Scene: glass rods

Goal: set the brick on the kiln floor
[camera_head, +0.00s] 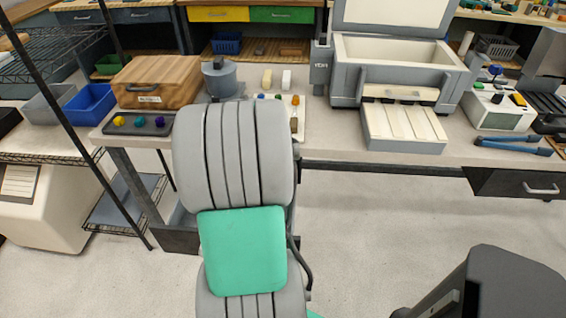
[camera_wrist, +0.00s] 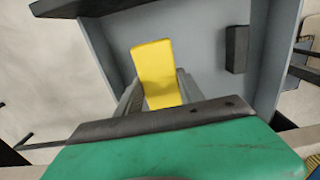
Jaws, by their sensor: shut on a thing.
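A yellow brick (camera_wrist: 155,65) shows in the wrist view between the two grey fingers of my gripper (camera_wrist: 159,92). The gripper is shut on it. Behind the brick is a flat grey surface with raised grey sides; I cannot tell how far the brick is from it. In the head view my own arm hides the gripper and the held brick. The kiln (camera_head: 345,72) looks like the pale grey box with its lid raised, on the bench at upper right. Its floor is mostly hidden by the front wall.
A low tray with pale slabs (camera_head: 402,128) stands before the kiln. Left on the bench are a wooden box (camera_head: 157,80), a grey pot (camera_head: 219,78) and small blocks (camera_head: 286,79). Blue pliers (camera_head: 513,146) lie at right.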

